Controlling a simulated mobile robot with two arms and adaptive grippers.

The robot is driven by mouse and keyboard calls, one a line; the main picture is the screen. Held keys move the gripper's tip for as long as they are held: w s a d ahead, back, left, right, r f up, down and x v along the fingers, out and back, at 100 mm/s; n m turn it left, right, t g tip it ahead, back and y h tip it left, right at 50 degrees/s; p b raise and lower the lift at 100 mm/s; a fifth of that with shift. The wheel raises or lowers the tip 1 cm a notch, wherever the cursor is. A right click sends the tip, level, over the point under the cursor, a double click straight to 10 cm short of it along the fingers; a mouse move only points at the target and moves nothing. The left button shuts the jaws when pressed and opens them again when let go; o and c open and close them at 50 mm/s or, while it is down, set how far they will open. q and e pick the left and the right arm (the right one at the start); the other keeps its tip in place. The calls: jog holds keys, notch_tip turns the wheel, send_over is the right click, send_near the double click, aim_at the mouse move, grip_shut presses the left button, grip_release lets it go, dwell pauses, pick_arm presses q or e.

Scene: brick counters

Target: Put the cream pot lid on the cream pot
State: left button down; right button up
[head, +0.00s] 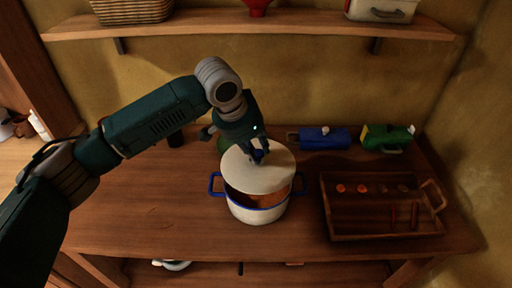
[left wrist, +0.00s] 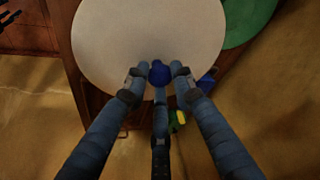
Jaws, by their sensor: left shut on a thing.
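The cream pot lid (head: 259,170) is a pale disc with a blue knob. My left gripper (head: 256,155) is shut on that knob. In the left wrist view the lid (left wrist: 140,40) fills the upper middle, and the fingers of the left gripper (left wrist: 160,75) close around the blue knob. The cream pot (head: 257,212) stands on the wooden counter, with blue side handles and a blue rim. The lid is over the back part of the pot, tilted or offset, and the front of the opening shows orange-brown contents. Whether lid and rim touch is unclear. My right gripper is not in view.
A wooden tray (head: 385,236) with small orange and dark items is right of the pot. A blue box (head: 325,138) and a green and yellow one (head: 387,137) stand at the back. A green round thing (left wrist: 252,20) is behind the lid. The counter's left (head: 140,205) is clear.

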aim_at(256, 167)
pick_arm(q)
notch_tip(256, 167, down, 2)
jog(key=shift+f, duration=1.85)
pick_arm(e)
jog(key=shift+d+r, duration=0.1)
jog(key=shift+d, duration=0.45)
pick_arm(q)
jog(key=shift+f+p, duration=0.1)
jog(key=shift+p, duration=0.7)
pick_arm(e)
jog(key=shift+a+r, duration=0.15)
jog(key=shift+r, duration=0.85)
pick_arm(q)
jog(key=shift+f+p, duration=0.3)
jog(key=shift+p, duration=0.1)
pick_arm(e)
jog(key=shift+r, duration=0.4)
pick_arm(q)
jog(key=shift+f+p, duration=0.1)
jog(key=shift+p, duration=0.35)
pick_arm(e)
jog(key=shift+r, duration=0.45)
pick_arm(q)
jog(key=c, duration=0.9)
grip_release()
